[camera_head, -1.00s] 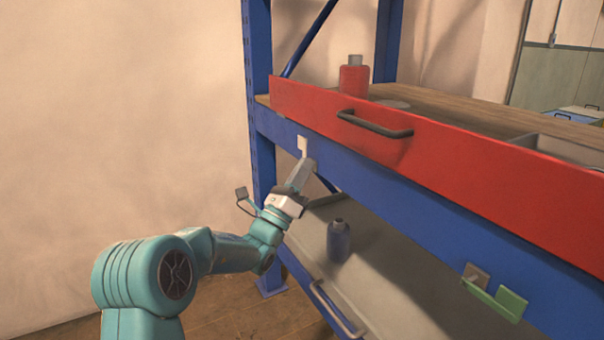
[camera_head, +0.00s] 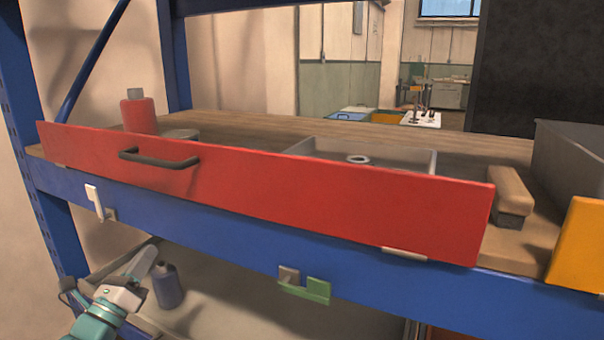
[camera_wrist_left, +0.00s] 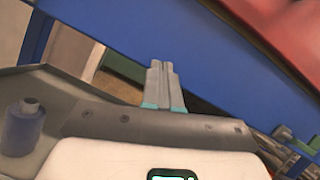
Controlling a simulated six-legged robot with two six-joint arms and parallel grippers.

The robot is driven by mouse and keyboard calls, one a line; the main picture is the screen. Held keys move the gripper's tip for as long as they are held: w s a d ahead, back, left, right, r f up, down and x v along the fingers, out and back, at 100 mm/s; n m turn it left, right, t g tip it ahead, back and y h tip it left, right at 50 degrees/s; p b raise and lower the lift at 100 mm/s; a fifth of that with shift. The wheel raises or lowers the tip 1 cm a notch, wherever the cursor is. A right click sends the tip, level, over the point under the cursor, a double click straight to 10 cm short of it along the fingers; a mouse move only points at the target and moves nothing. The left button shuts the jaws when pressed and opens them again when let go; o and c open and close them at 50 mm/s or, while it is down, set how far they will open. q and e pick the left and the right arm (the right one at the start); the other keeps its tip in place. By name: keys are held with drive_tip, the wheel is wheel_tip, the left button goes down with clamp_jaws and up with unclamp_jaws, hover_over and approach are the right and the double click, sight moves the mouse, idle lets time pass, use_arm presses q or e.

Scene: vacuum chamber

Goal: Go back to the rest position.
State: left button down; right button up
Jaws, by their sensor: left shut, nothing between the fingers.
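My left gripper (camera_head: 146,262) is at the lower left of the head view, in front of the lower shelf and below the blue beam. It also shows in the left wrist view (camera_wrist_left: 160,70), with its two fingers together and nothing between them. A blue-grey bottle (camera_head: 167,288) stands upright on the lower shelf, just right of the gripper in the head view. It shows at the left edge of the left wrist view (camera_wrist_left: 22,130). My right gripper is in neither view.
A red panel with a dark handle (camera_head: 160,158) fronts the upper shelf. A white hook (camera_head: 94,200) and a green bracket (camera_head: 312,290) stick out from the blue beam (camera_head: 220,235). A red bottle (camera_head: 139,112), grey tray (camera_head: 400,158), brush (camera_head: 511,195) and yellow bin (camera_head: 580,245) are above.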

use_arm(q)
drive_tip(key=s+d+f+m+g+h, duration=0.25)
drive_tip(key=d+f+m+g, duration=0.2)
drive_tip(key=d+f, duration=0.35)
drive_tip(key=s+d+f+m+g+h, duration=0.1)
drive_tip(key=s+d+f+m+g, duration=0.4)
drive_tip(key=f, duration=0.6)
drive_tip(key=s+d+f+m+g+h, duration=0.1)
drive_tip(key=s+d+f+m+g, duration=0.2)
drive_tip(key=d+f+g, duration=0.5)
drive_tip(key=s+d+f+m+g+y, duration=0.2)
drive_tip(key=s+f+m+y, duration=0.1)
drive_tip(key=s+f+m, duration=0.75)
drive_tip(key=s+d+f+m+g+y, duration=0.25)
drive_tip(key=s+f+m, duration=0.45)
drive_tip(key=s+m, duration=0.5)
wheel_tip(320, 180, up, 17)
drive_tip(key=w+a+p, duration=0.1)
drive_tip(key=p, duration=1.6)
drive_tip(key=shift+w+m, duration=0.2)
drive_tip(key=shift+m, duration=0.2)
